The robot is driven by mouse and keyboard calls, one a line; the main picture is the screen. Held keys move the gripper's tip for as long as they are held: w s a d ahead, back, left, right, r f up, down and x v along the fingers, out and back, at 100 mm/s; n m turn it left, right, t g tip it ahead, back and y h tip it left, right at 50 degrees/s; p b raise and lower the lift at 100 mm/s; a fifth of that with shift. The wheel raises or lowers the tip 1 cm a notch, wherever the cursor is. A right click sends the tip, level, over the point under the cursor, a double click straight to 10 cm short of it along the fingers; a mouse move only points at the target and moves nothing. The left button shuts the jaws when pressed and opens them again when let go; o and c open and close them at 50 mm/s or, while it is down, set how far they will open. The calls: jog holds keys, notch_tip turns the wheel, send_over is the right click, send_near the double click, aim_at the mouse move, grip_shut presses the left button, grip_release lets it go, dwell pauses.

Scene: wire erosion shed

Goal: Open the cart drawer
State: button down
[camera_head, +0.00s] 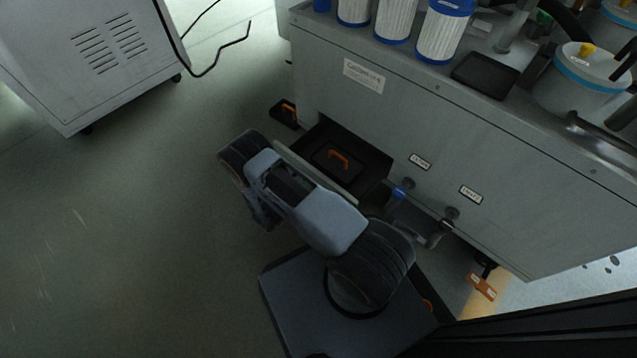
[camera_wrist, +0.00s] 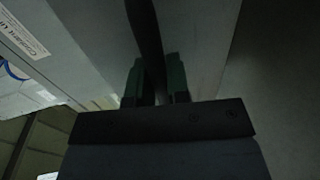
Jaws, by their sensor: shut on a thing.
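The cart (camera_head: 330,75) is a large grey cabinet in the upper right of the head view. Its drawer (camera_head: 372,180) stands pulled out from the cabinet's side, with a dark interior and a pale front panel. A dark case with an orange handle (camera_head: 338,158) lies inside. My gripper (camera_wrist: 156,88) is shut on a dark bar, the drawer handle (camera_wrist: 147,35), which runs between its two green fingers in the wrist view. In the head view my wrist covers the handle and fingertips.
White filter cartridges (camera_head: 394,18), a black tray (camera_head: 485,75) and a lidded pot (camera_head: 582,75) stand on the cart. Valve pipes (camera_head: 432,232) stick out right of the drawer. A grey cabinet (camera_head: 95,60) stands upper left. The floor (camera_head: 130,210) at left is clear.

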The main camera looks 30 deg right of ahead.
jog(key=shift+s+a, duration=0.1)
jog(key=shift+a, duration=0.3)
jog(key=c, duration=1.1)
grip_release()
jog(key=p+v, duration=0.3)
jog(key=v, duration=1.1)
jog(key=shift+f, duration=0.1)
